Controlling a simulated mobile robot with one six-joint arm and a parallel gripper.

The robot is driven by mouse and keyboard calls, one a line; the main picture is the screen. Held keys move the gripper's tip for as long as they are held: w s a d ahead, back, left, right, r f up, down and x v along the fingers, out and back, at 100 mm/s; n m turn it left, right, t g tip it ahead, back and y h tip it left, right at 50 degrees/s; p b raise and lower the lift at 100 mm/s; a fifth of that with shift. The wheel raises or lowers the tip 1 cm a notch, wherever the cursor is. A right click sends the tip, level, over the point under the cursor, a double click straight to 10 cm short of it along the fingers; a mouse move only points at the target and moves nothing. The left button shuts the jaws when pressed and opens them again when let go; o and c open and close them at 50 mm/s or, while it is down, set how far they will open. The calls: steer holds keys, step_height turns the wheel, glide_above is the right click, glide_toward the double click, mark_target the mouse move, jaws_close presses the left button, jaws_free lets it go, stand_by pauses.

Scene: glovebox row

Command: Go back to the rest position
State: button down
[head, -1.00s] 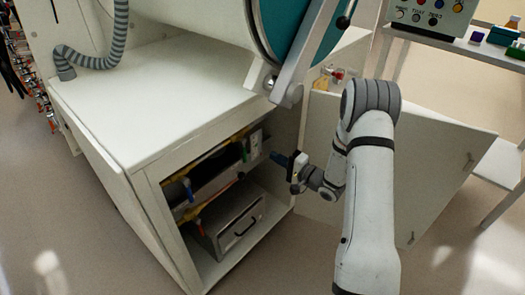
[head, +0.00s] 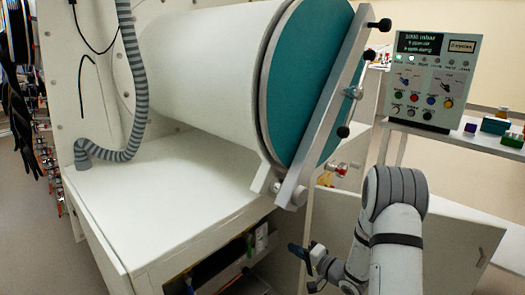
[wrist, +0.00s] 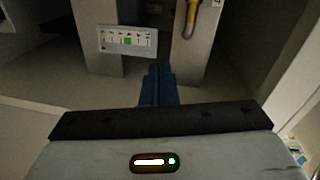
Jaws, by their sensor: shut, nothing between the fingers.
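My gripper (head: 298,250) shows at the lower middle of the head view, in front of the open cabinet under the large cylinder. In the wrist view, its blue fingers (wrist: 158,84) are together with nothing between them. My arm comes up from the bottom right of the head view and bends at the grey elbow. The fingers point toward the cabinet interior and look clear of its walls, though the exact gap cannot be told.
The white cabinet (head: 165,205) carries the cylinder with its teal door (head: 310,80). An open cabinet door (head: 455,250) stands behind my arm. A control panel (head: 432,80) is on a shelf at right. A label plate (wrist: 128,40) shows inside the cabinet.

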steer(key=d+r+n+h+p, duration=0.15)
steer(key=r+h+p, duration=0.25)
steer(key=r, duration=0.4)
steer(key=d+r+n+h+p, duration=0.1)
steer(key=d+r+h+p, duration=0.25)
steer(key=r, duration=0.55)
steer(key=s+d+r+n+g+h+p, duration=0.1)
steer(key=s+d+r+g+h+p, duration=0.1)
steer(key=s+r+h+p, duration=0.5)
steer(key=s+a+r+n+g+y+p, duration=0.1)
steer(key=s+a+r+n+g+p, duration=0.1)
steer(key=s+r, duration=0.6)
steer(key=s+a+r+n+g+y+p, duration=0.2)
steer(key=s+r+g+p, duration=0.3)
steer(key=s+r, duration=0.4)
steer(key=s, duration=0.7)
steer(key=shift+s, duration=0.4)
steer(key=shift+a, duration=0.1)
